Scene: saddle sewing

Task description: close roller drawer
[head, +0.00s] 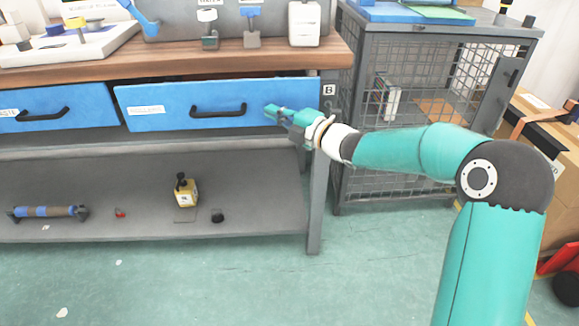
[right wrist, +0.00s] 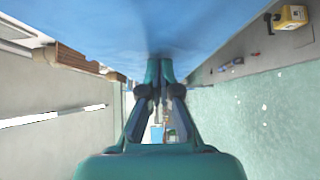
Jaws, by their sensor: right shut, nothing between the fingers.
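Two blue drawers sit under the wooden bench top. The right-hand drawer (head: 165,108) has a dark handle (head: 218,112) and a white label too small to read. It stands slightly out, with a thin dark gap above its front. The left-hand drawer (head: 85,106) is partly cut off by the frame. I cannot tell from the labels which is the roller drawer. My right gripper (head: 268,112) is shut and empty at the right end of the right-hand drawer's front. In the right wrist view, its fingertips (right wrist: 160,64) are at the blue front (right wrist: 230,25), touching or nearly touching.
The wooden bench top (head: 170,56) holds small tools and a white box (head: 304,22). A grey lower shelf (head: 120,185) carries a yellow bottle (head: 187,195) and a roller-like tool (head: 45,211). A mesh cabinet (head: 430,85) stands to the right, with cardboard boxes (head: 545,125) beyond.

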